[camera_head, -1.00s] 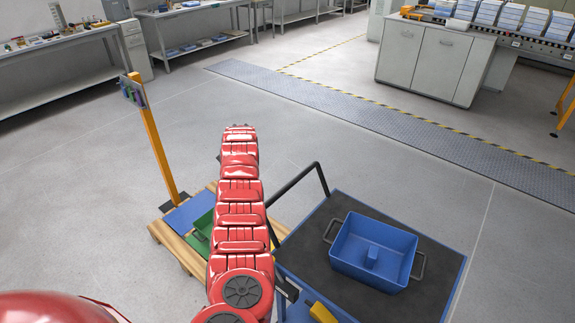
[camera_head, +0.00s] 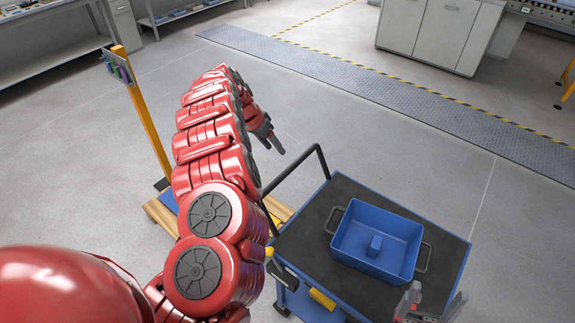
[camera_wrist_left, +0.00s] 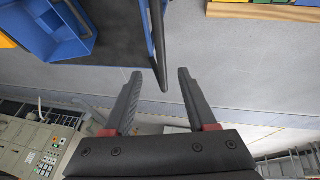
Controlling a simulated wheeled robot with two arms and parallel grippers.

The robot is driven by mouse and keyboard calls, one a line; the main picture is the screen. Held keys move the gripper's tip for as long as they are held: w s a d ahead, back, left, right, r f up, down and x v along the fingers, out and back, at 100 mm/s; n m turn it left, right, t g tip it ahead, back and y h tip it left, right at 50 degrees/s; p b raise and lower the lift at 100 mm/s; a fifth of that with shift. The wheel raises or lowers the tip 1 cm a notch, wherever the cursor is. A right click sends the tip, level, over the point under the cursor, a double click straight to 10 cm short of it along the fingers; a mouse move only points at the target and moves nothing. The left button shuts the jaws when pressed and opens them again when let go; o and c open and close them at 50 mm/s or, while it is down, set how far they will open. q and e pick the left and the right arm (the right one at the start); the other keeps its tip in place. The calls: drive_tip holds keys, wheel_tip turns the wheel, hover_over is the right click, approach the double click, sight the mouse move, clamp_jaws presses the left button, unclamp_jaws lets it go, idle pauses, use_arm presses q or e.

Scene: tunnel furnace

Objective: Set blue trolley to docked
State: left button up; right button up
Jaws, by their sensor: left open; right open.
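The blue trolley (camera_head: 300,240) stands at the lower right of the head view, with a dark top and a blue bin (camera_head: 378,240) on it. Its black push handle (camera_head: 322,158) rises at the left side; it also shows in the left wrist view (camera_wrist_left: 157,45). My left gripper (camera_head: 275,146) is open and empty, left of the handle's upper end in the head view. In the left wrist view, the handle's end appears between the open fingers (camera_wrist_left: 160,74), with no contact visible. My right gripper (camera_head: 438,293) is open at the trolley's front right, near the bin.
A wooden pallet (camera_head: 160,214) lies left of the trolley, partly hidden by my left arm. A yellow post (camera_head: 146,118) with a small panel stands beside it. A grey floor strip (camera_head: 400,105) with a striped edge crosses behind. Grey cabinets (camera_head: 428,35) stand beyond it. Floor between is clear.

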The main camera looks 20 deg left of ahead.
use_arm(q)
drive_tip(key=b, duration=0.5)
hover_over(288, 168)
drive_tip(key=s+a, duration=0.2)
wheel_tip(288, 168, down, 6)
drive_tip(key=p+x, duration=0.1)
drive_tip(key=x, duration=0.3)
drive_tip(key=shift+w+p, duration=0.1)
drive_tip(key=shift+p, duration=0.3)
drive_tip(key=shift+x, duration=0.85)
drive_tip(key=shift+w+d+r, duration=0.1)
clamp_jaws()
